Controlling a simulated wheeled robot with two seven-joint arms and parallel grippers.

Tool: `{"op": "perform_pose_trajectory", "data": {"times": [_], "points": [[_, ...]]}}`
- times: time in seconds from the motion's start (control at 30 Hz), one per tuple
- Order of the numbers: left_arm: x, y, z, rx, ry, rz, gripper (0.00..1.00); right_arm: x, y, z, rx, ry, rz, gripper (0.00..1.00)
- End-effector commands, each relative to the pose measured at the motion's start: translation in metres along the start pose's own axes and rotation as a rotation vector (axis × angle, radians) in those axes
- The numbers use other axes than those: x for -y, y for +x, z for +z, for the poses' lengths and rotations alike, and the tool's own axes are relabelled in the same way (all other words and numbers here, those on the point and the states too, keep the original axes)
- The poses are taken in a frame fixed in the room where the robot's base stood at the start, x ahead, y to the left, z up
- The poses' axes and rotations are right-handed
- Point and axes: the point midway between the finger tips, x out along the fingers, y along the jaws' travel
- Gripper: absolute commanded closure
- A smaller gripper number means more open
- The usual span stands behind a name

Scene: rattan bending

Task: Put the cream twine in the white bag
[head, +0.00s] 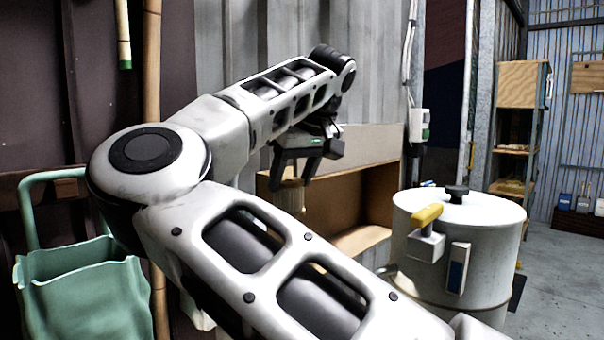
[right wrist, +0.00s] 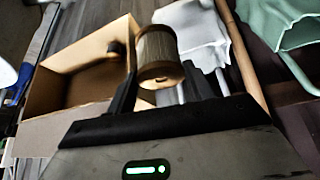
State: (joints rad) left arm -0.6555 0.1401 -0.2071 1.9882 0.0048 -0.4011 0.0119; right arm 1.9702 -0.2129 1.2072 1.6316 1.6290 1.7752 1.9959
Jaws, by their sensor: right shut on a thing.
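The cream twine (right wrist: 158,54) is a spool held between the fingers of my right gripper (right wrist: 165,80) in the right wrist view. In the head view the right gripper (head: 295,172) points down, with the twine (head: 288,196) partly showing at its fingertips, in front of an open box. The white bag (right wrist: 194,32) shows in the right wrist view beyond the twine and a little to its right. In the head view my right arm hides nearly all of the white bag (head: 196,308). My left gripper is out of view.
An open tan box (head: 345,212) stands behind the gripper, with a dark-ended item inside it (right wrist: 115,50). A green bag (head: 80,300) stands at lower left beside a bamboo pole (head: 152,75). A white drum (head: 475,225) with a yellow-handled valve stands at right.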

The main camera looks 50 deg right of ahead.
Motion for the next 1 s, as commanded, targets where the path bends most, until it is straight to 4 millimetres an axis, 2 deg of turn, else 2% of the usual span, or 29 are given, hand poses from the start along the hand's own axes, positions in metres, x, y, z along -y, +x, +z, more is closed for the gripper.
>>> {"op": "perform_pose_trajectory", "data": {"times": [1.0], "points": [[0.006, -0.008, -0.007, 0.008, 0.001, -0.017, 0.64, 0.013, 0.056, -0.071, 0.001, 0.001, 0.002, 0.72]]}}
